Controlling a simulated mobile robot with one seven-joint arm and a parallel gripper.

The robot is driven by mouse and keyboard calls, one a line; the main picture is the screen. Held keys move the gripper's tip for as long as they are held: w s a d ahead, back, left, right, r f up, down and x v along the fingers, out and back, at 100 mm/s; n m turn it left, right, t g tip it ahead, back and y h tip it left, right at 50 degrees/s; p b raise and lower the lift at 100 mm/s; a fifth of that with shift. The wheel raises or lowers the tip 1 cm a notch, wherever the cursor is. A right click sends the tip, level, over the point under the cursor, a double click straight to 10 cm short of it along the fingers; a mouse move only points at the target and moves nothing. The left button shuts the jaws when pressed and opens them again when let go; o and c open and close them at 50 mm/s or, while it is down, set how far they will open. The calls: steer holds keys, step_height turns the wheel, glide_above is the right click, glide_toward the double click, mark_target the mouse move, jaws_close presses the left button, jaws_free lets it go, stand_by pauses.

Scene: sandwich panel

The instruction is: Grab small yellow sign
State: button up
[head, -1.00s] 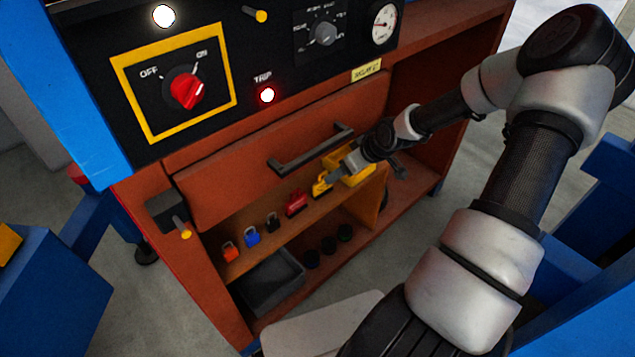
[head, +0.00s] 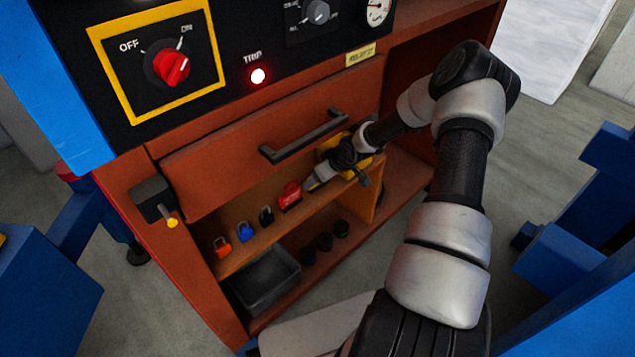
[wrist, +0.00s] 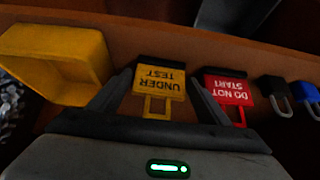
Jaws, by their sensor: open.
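The small yellow sign (wrist: 160,82) reads "UNDER TEST" and appears upside down in the wrist view, with a yellow loop at its near end and a dark strip at its far edge. My gripper (wrist: 160,77) is open, with one finger on each side of the sign; I cannot tell whether either finger touches it. The right finger lies between the yellow sign and the red "DO NOT START" sign (wrist: 229,88). In the head view my gripper (head: 314,181) is at the shelf under the drawer, and it hides most of the yellow sign.
A yellow bin (wrist: 58,60) stands left of my gripper in the wrist view. Black (head: 266,215), blue (head: 245,232) and orange (head: 222,246) padlocks sit along the shelf. The drawer handle (head: 305,137) juts out above. A dark tray (head: 266,279) lies below.

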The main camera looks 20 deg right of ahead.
steer(key=shift+x, duration=0.8)
steer(key=c, duration=0.8)
